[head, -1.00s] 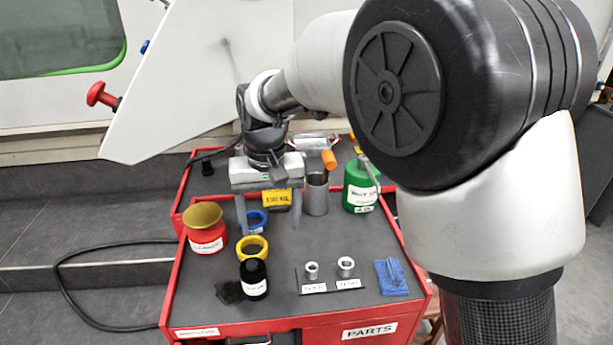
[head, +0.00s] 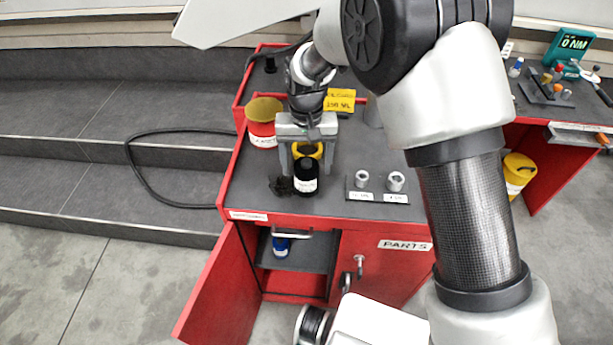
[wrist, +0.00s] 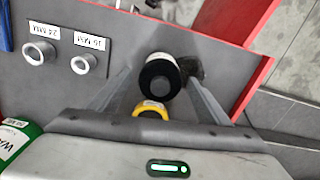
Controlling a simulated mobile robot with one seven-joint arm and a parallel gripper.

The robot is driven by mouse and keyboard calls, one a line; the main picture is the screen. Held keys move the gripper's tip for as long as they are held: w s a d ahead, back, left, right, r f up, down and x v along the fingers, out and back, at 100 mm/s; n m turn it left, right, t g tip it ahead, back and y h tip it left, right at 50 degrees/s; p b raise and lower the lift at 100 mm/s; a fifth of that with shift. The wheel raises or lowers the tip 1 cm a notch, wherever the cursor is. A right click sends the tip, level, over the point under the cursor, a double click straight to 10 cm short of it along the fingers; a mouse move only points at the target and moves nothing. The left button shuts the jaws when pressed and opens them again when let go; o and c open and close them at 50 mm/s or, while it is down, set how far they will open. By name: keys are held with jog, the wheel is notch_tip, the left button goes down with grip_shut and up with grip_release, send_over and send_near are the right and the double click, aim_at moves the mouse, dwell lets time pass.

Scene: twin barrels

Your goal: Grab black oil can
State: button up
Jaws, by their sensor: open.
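The black oil can (head: 306,179), a small dark bottle with a white label, stands upright on the grey top of the red cart, by a dark stain. It shows from above in the wrist view (wrist: 158,78). My gripper (head: 307,170) is open above the cart top and points down. In the wrist view its two fingers (wrist: 160,84) lie to the left and right of the can, with gaps on both sides. I cannot tell how far down the can the fingertips reach.
A red can with a brass-coloured top (head: 262,128) stands left of my gripper. Two metal sockets (head: 396,181) on a dark mat are to the right. The cart's red door (head: 222,290) hangs open below.

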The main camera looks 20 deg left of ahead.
jog(key=f, duration=0.5)
jog(key=shift+s+d+f, duration=0.1)
jog(key=shift+s+f, duration=0.05)
jog(key=shift+s, duration=0.05)
jog(key=c, duration=1.3)
jog(key=shift+c, duration=0.6)
